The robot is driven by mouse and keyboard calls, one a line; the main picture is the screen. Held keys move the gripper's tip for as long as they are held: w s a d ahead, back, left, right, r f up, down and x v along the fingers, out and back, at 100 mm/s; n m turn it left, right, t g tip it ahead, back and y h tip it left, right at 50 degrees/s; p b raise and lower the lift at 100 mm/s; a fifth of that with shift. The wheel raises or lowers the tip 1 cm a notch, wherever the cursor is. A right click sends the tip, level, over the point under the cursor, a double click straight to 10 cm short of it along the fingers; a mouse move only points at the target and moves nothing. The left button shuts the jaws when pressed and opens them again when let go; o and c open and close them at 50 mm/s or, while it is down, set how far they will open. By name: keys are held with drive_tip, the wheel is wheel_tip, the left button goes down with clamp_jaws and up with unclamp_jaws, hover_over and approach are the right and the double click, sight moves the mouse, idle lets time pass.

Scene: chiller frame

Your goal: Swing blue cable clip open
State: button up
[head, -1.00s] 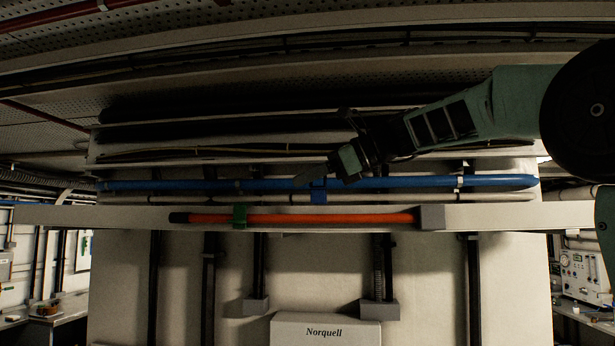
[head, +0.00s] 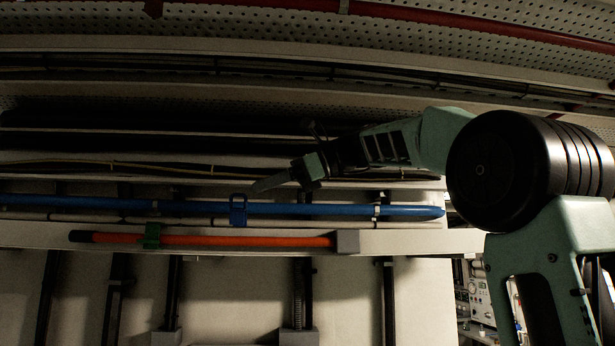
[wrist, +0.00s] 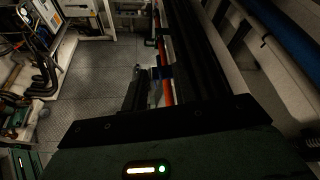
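The blue cable clip (head: 238,212) sits on the front of the rack, at the blue pipe (head: 330,209). In the head view its upper part stands above the pipe as a small loop with a gap in it, so it looks swung up. My gripper (head: 268,183) is just right of and above the clip, pointing left, apparently apart from it. In the wrist view a small blue piece (wrist: 163,72), perhaps the clip, shows beyond the dark fingers.
An orange pipe (head: 250,241) with a green clip (head: 151,236) and a grey end block (head: 347,242) runs along the beam below. Dark shelves and cables lie behind my gripper. Open floor (wrist: 90,95) shows in the wrist view.

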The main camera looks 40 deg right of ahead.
drive_tip(key=v, duration=0.9)
drive_tip(key=shift+b, duration=0.3)
drive_tip(key=shift+s+d+r, duration=0.1)
drive_tip(key=shift+d, duration=0.05)
